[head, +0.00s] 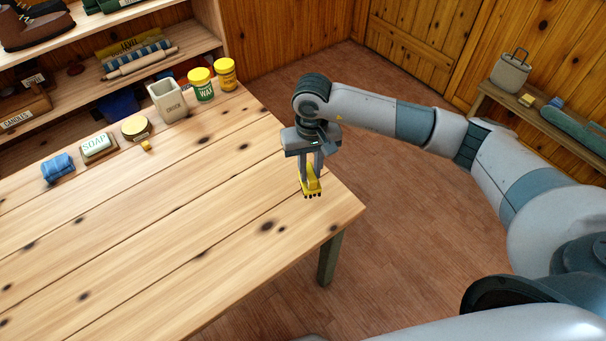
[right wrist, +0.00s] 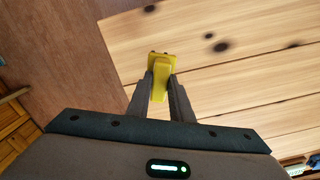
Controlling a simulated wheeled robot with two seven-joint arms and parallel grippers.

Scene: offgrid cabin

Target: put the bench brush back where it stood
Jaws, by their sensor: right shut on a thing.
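The bench brush (head: 311,183) is yellow with dark bristle tufts along its lower edge. My right gripper (head: 312,168) is shut on it near the right edge of the wooden table (head: 170,240). The bristles point down; I cannot tell whether they touch the tabletop. In the right wrist view the brush (right wrist: 161,75) sits between the two fingers of the right gripper (right wrist: 161,88), with its yellow end showing past the fingertips. My left gripper is not in view.
Along the table's back edge stand a blue rolled cloth (head: 58,168), a soap dish (head: 98,148), a round tin (head: 136,127), a pale crock (head: 167,101) and two yellow-lidded cans (head: 201,84). The table's middle and front are clear. A bench (head: 545,125) holds several items at right.

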